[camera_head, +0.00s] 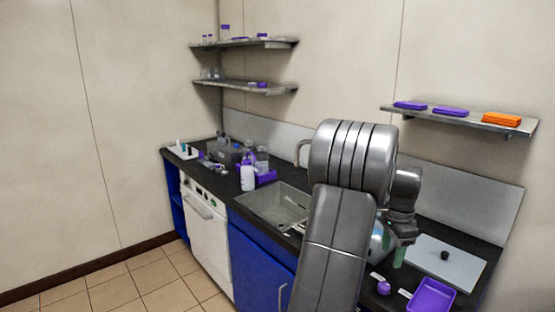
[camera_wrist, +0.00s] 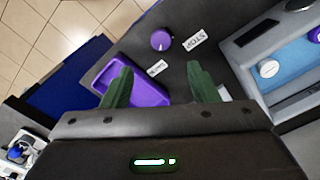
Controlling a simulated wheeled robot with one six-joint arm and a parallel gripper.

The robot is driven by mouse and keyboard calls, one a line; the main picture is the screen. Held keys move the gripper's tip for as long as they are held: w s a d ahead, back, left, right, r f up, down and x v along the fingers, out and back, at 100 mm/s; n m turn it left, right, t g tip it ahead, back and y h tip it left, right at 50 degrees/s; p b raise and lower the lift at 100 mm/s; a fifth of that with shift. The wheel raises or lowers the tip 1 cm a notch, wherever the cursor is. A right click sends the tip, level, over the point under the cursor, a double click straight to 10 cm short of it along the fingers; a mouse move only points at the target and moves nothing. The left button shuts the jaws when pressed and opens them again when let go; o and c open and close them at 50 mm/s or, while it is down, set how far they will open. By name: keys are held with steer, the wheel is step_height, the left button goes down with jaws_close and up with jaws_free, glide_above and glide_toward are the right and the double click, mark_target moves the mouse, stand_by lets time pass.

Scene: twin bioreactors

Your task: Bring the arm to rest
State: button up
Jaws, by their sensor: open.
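My gripper (camera_wrist: 160,84) is open in the wrist view, with its two green fingers spread wide and nothing between them but the view of the counter beyond. In the head view my arm stands bent over the right part of the dark counter, and a green finger (camera_head: 399,257) shows below the wrist, pointing down. A purple tray (camera_head: 432,294) sits at the counter's front right; it also shows behind the left finger in the wrist view (camera_wrist: 150,93). A round purple knob (camera_head: 383,288) is left of the tray, and in the wrist view (camera_wrist: 161,40) it lies beyond the fingertips.
A label reading STOP (camera_wrist: 195,40) lies beside the knob. A sink (camera_head: 272,208), a white bottle (camera_head: 248,177) and a white appliance (camera_head: 208,238) stand left of my arm. A wall shelf (camera_head: 460,119) with purple and orange boxes hangs at right. The tiled floor at left is clear.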

mark_target(384, 285)
step_height(384, 285, down, 12)
steer(key=shift+f+p, duration=0.15)
steer(key=shift+p, duration=0.2)
steer(key=shift+w+d+r+n, duration=0.15)
steer(key=shift+r+n, duration=0.1)
steer(key=shift+n, duration=0.95)
steer(key=n+p, duration=0.2)
steer(key=n, duration=0.4)
steer(key=n+p, duration=0.2)
steer(key=n, duration=0.2)
steer(key=shift+r+n, duration=0.1)
steer(key=shift+n, duration=0.2)
steer(key=n+p, duration=0.2)
steer(key=n, duration=0.3)
steer(key=shift+p, duration=0.4)
